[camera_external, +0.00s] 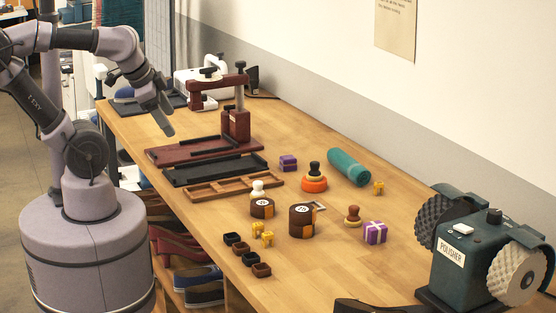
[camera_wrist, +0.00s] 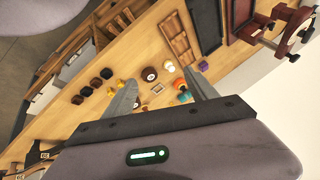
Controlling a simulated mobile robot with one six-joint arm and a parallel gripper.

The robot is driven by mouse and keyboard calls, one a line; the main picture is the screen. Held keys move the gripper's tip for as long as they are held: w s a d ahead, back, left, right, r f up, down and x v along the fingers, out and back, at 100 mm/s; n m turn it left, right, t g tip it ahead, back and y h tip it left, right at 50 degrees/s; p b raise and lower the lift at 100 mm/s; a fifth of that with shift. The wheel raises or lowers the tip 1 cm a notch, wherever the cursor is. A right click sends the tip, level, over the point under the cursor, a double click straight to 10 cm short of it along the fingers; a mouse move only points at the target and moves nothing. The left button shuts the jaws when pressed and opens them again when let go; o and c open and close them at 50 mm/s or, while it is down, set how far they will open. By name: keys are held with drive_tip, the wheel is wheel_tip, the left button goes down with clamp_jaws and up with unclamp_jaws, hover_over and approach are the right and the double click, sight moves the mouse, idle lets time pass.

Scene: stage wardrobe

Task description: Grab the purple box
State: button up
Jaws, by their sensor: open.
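One purple box with a white ribbon (camera_external: 375,232) sits at the right of the bench, left of the polisher. The ribboned box cannot be made out in the wrist view. My gripper (camera_external: 168,128) is high over the left end of the bench, apart from both boxes. In the wrist view its two fingers (camera_wrist: 162,76) are spread with nothing held between them.
The polisher (camera_external: 465,250) blocks the right end. A dark red press (camera_external: 236,122) stands near my arm.

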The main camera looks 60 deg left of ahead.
drive_tip(key=w+a+r+p, duration=0.2)
drive_tip(key=w+r, duration=0.3)
drive_tip(key=w, duration=0.5)
drive_tip(key=n+g+h+b, duration=0.1)
drive_tip(key=n+h, duration=0.2)
hover_over(284, 157)
drive_tip(key=s, duration=0.2)
drive_tip(key=f, duration=2.5)
drive_tip(key=shift+w+d+f, duration=0.15)
drive_tip(key=shift+w, duration=0.1)
drive_tip(key=x, duration=0.2)
drive_tip(key=b+x, duration=0.2)
drive_tip(key=x, duration=0.1)
drive_tip(key=shift+s+a+f, duration=0.25)
drive_tip(key=shift+f, duration=0.3)
drive_tip(key=shift+r, duration=0.2)
drive_tip(key=shift+c, duration=0.3)
drive_tip(key=c, duration=1.4)
